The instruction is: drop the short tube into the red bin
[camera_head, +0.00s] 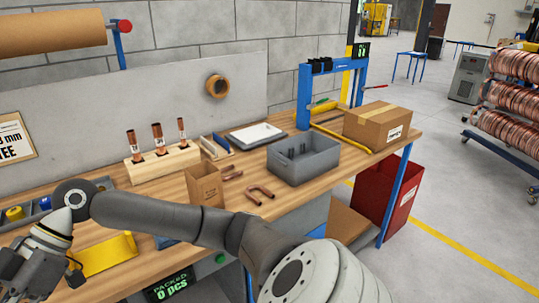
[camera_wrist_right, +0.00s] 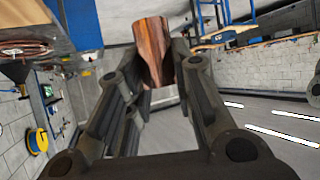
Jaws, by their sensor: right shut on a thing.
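My right arm crosses the lower part of the head view from the bottom right. Its gripper (camera_head: 42,272) is at the lower left, by the near left end of the bench, and is partly cut off by the frame. In the right wrist view this gripper (camera_wrist_right: 158,82) is shut on a short copper tube (camera_wrist_right: 153,48), held between the fingertips. The tube is not clearly seen in the head view. The red bin (camera_head: 402,196) stands on the floor at the right end of the bench, far from the gripper. My left gripper is not in view.
On the wooden bench (camera_head: 290,205) stand a wooden block with copper fittings (camera_head: 160,164), a small brown box (camera_head: 204,184), a grey crate (camera_head: 303,165), a blue press frame (camera_head: 305,95) and a carton (camera_head: 377,124). Bent copper tubes (camera_head: 260,193) lie nearby.

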